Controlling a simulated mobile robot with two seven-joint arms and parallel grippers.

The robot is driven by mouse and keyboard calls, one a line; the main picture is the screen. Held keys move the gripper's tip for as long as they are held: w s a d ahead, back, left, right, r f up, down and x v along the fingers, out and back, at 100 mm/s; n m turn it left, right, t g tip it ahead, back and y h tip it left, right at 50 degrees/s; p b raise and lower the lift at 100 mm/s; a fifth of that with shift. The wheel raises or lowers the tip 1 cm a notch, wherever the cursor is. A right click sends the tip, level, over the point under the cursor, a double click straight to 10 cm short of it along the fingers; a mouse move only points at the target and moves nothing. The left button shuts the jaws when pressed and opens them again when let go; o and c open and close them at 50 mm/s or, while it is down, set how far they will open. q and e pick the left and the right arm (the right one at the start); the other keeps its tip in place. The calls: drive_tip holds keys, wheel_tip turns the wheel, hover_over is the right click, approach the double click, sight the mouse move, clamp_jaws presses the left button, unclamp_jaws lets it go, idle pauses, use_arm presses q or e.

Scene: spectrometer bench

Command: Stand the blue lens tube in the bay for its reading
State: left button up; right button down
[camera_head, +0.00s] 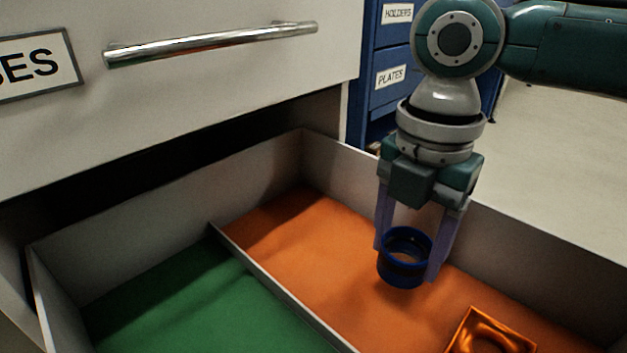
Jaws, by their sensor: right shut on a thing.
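The blue lens tube (394,272) is a short, dark blue, hollow ring shape with its open end tilted toward my head camera. My right gripper (405,258) points down over the drawer and is shut on the tube, one finger on each side. The tube is over the orange-lined compartment (290,243); I cannot tell whether it touches the floor there. My left gripper is not in view. No reading bay can be made out in this view.
The open drawer has a green-lined compartment (190,305) left of a thin divider (275,287). A closed drawer front with a metal handle (210,43) overhangs behind. Blue cabinets (393,62) stand farther back.

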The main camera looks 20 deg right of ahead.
sight(394, 294)
wheel_tip(394, 294, down, 5)
drive_tip(key=b, duration=0.3)
drive_tip(key=shift+f, duration=0.15)
drive_tip(key=shift+c, duration=0.3)
unclamp_jaws()
